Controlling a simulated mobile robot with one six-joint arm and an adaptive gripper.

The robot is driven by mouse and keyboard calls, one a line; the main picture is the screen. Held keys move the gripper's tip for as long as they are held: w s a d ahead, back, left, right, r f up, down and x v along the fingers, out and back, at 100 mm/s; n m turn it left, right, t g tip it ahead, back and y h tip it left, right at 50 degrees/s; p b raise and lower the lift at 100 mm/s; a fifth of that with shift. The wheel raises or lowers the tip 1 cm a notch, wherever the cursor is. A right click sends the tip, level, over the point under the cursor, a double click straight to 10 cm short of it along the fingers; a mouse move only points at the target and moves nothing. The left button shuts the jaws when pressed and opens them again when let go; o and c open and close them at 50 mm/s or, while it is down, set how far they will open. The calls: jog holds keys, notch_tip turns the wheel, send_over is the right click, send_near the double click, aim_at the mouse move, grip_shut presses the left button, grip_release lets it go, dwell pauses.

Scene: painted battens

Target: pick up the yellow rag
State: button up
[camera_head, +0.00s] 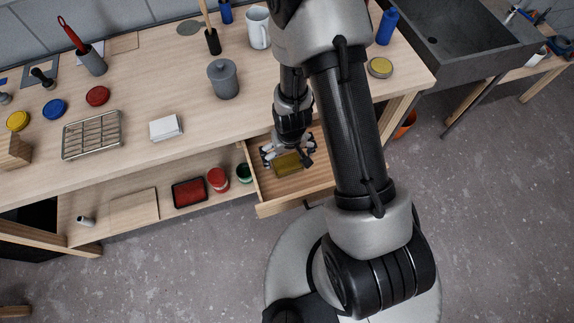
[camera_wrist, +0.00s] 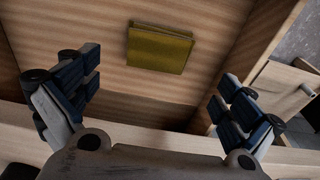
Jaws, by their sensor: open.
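The yellow rag (camera_head: 288,164) is a folded, flat, mustard-yellow square lying in the open wooden drawer (camera_head: 279,205). In the wrist view the rag (camera_wrist: 160,48) lies on the drawer floor, ahead of and between my fingers. My gripper (camera_head: 287,154) reaches down at the drawer and partly covers the rag in the head view. In the wrist view my gripper (camera_wrist: 160,95) is wide open and empty, its dark padded fingers spread left and right. The fingers do not touch the rag.
The drawer's walls stand close around my gripper. The workbench (camera_head: 150,170) above holds a grey lidded pot (camera_head: 223,80), a wire rack (camera_head: 91,135), a white block (camera_head: 166,127) and paint lids. A shelf below holds a red tray (camera_head: 189,193) and paint tins. A sink (camera_head: 455,40) stands right.

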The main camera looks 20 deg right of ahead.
aim_at(287, 163)
jog(key=f, duration=0.2)
jog(key=f+b, duration=0.1)
jog(key=f, duration=0.4)
jog(key=shift+w+d+f+b, duration=0.1)
jog(key=shift+w+f+b, duration=0.05)
jog(key=shift+w+b, duration=0.25)
jog(key=c, duration=1.1)
notch_tip(287, 163, up, 20)
jog(key=p, duration=0.5)
